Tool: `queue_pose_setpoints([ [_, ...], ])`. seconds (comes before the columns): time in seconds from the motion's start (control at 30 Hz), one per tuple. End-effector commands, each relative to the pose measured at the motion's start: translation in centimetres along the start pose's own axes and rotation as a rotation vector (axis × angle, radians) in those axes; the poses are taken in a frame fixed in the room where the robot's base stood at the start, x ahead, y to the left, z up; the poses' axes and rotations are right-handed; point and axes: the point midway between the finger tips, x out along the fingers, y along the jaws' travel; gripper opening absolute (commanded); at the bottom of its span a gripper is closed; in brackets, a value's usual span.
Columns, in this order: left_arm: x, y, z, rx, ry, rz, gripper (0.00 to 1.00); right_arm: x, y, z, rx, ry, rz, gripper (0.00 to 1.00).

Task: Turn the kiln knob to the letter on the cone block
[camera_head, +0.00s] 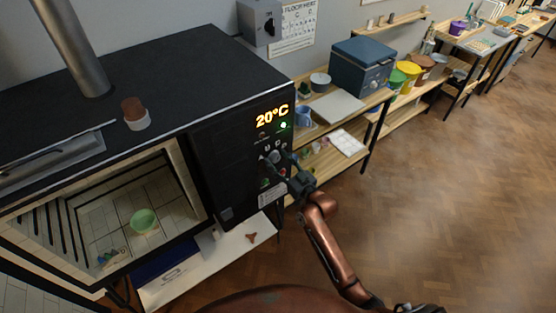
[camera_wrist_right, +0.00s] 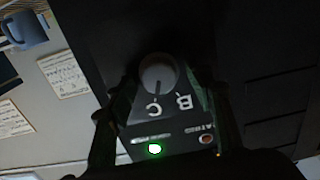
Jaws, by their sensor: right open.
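The kiln knob (camera_head: 274,157) is a round grey dial on the black front panel. In the right wrist view the knob (camera_wrist_right: 158,73) carries a dark pointer line aimed roughly toward the letter C; a B is printed beside it. My right gripper (camera_head: 279,166) is at the panel, and its open fingers (camera_wrist_right: 164,90) stand on either side of the knob; contact is unclear. Small coloured shapes (camera_head: 110,258) on the kiln floor may be the cone block; no letter is readable there. My left gripper is not in view.
The kiln's display (camera_head: 272,116) reads 20°C, with a green light (camera_head: 283,125) below it. A green bowl (camera_head: 144,221) sits inside the open chamber. A brown-and-white cup (camera_head: 135,113) stands on top. Shelving (camera_head: 375,101) is to the right; the wooden floor (camera_head: 440,200) is clear.

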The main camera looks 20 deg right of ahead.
Motion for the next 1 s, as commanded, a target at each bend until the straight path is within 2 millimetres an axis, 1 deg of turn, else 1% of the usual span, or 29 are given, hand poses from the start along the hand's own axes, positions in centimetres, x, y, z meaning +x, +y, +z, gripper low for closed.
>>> queue_pose_setpoints([
  [0.13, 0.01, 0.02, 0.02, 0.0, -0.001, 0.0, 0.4, -0.01, 0.0, -0.01, 0.0, 0.0, 0.0, 0.48],
  [0.17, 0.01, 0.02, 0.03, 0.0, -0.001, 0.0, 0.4, -0.02, 0.01, -0.01, 0.0, 0.0, 0.0, 0.47],
  [0.73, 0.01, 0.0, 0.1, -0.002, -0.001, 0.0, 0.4, 0.0, -0.01, -0.08, -0.001, 0.001, 0.0, 0.07],
  [1.0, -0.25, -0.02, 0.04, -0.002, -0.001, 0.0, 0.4, 0.04, 0.01, -0.23, 0.02, 0.002, 0.0, 0.07],
])
